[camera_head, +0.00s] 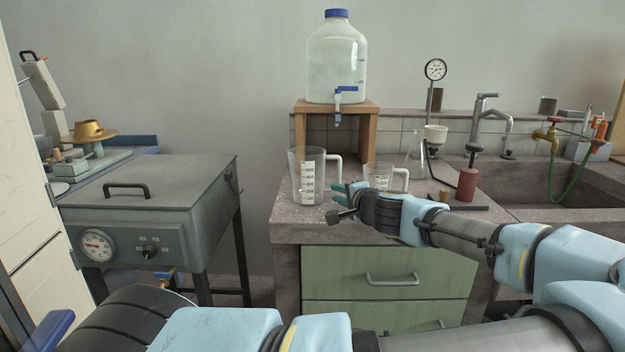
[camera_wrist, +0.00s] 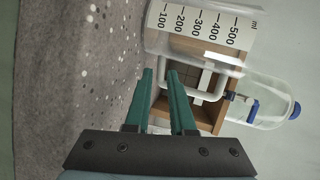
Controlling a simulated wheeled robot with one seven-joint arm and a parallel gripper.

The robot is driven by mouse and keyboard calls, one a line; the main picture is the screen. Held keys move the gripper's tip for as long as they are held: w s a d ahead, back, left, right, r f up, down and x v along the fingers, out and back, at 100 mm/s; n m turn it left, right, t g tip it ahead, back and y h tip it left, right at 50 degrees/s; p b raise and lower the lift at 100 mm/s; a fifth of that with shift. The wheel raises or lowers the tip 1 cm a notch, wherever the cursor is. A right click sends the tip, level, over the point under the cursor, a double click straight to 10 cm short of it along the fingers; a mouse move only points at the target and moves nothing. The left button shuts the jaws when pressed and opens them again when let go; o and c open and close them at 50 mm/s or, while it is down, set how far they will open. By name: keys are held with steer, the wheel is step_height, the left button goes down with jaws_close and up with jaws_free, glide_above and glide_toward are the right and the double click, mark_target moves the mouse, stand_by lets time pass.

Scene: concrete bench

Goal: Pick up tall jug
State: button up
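The tall jug (camera_head: 309,180) is clear, has a white scale and a white handle, and stands upright on the bench near its left front corner. Its handle is on the right. My gripper (camera_head: 338,202) is just right of and in front of the tall jug, low over the bench. In the wrist view a jug (camera_wrist: 205,28), apparently the tall one, lies sideways in the picture beyond the fingertips, with its white handle towards them. In that view my gripper (camera_wrist: 160,78) has two teal fingers apart, with nothing between them. The fingers appear short of the handle.
A shorter jug (camera_head: 388,178) stands just right, partly behind my gripper. A wooden stand (camera_head: 366,135) with a large water bottle (camera_head: 336,62) is behind. A red cylinder (camera_head: 467,184) and a sink (camera_head: 575,190) lie to the right. Left is a grey lidded unit (camera_head: 160,190) beyond a gap.

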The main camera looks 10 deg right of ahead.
mark_target(330, 190)
steer(key=shift+p+x, duration=0.3)
steer(key=shift+x, duration=2.35)
jaws_close()
